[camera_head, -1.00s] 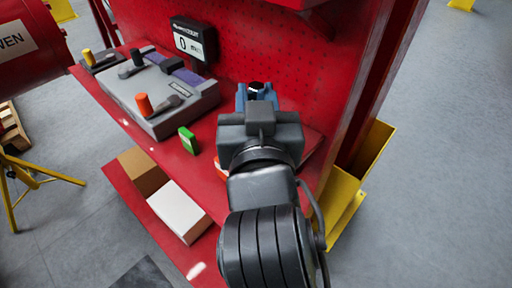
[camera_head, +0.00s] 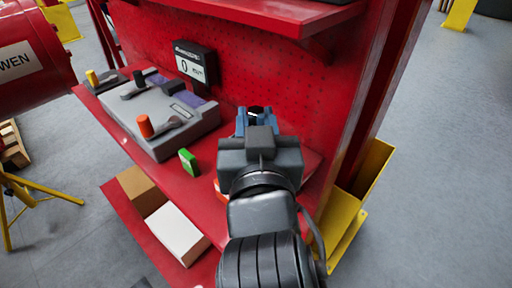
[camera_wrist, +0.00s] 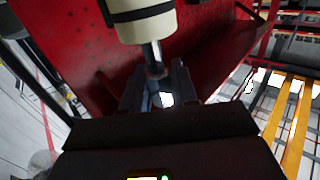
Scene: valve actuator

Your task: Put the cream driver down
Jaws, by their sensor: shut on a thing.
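The cream driver (camera_wrist: 143,22) shows in the wrist view as a cream handle with a dark band. Its metal shaft runs down between my gripper's fingers (camera_wrist: 158,88), which are shut on it. In the head view my gripper (camera_head: 256,118) is over the right part of the red bench (camera_head: 203,172), near the pegboard. The cream handle cannot be made out in the head view, and the driver's tip is hidden.
A green block (camera_head: 188,162) lies between tray and gripper. A display box (camera_head: 195,62) stands against the red pegboard (camera_head: 262,70). Boxes sit on the lower shelf.

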